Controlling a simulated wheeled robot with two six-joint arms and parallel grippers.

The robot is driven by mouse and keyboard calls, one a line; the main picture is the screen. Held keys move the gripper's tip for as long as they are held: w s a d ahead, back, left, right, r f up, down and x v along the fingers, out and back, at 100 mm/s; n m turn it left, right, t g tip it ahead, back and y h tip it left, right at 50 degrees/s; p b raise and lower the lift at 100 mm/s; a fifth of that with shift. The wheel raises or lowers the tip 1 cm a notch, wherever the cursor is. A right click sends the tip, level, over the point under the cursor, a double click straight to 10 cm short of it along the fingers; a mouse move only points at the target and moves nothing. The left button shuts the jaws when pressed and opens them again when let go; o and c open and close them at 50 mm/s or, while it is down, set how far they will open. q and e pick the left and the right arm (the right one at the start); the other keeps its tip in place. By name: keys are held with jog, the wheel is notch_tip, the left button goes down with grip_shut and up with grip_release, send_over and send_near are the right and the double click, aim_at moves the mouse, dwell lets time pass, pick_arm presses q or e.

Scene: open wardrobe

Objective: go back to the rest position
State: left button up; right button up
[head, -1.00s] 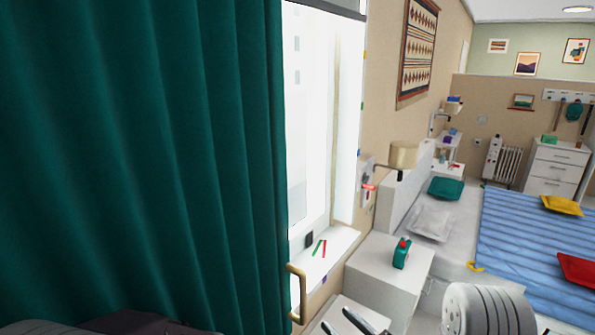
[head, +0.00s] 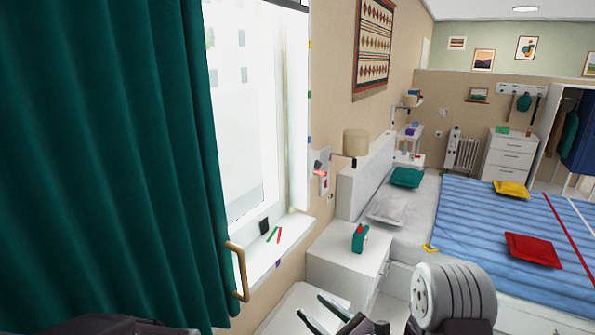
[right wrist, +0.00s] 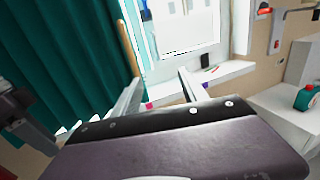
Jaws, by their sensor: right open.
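My right gripper (head: 311,304) shows at the bottom middle of the head view, with its two fingers apart and nothing between them. In the right wrist view the open fingers (right wrist: 161,78) point toward the window sill. A green curtain (head: 100,150) hangs at the left, with a tan bar handle (head: 240,272) at its lower right edge. The handle also shows in the right wrist view (right wrist: 129,48), beyond the left finger; whether they touch is unclear.
A window sill (head: 270,258) holds small red and green sticks. A bed with a blue striped cover (head: 470,225) lies right, and an open wardrobe (head: 572,135) stands far right.

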jog(key=s+a+r+n+g+y+b, duration=0.2)
jog(key=s+a+r+n+g+y, duration=0.35)
jog(key=a+n, duration=0.2)
jog(key=s+f+n+g+h, duration=0.3)
jog(key=s+f+n+g, duration=0.15)
jog(key=s, duration=0.35)
jog(key=s+f+n+g+h, duration=0.35)
jog(key=s+n+g, duration=0.25)
jog(key=s, duration=0.3)
jog(key=s+d+f+n+h, duration=0.2)
jog(key=d+f+n+h, duration=0.3)
jog(key=d, duration=0.4)
pick_arm(q)
jog(key=f, duration=0.2)
jog(key=a+f, duration=0.1)
jog(key=shift+w+b, duration=0.25)
jog(key=shift+b, duration=0.15)
pick_arm(e)
jog(key=w+d+f+n+t+h, duration=0.3)
jog(key=w+d+h, duration=0.3)
jog(key=d, duration=0.4)
jog(key=shift+w+d+f+n+t, duration=0.3)
jog(key=shift+w+f+n, duration=0.25)
jog(key=shift+w+n, duration=0.2)
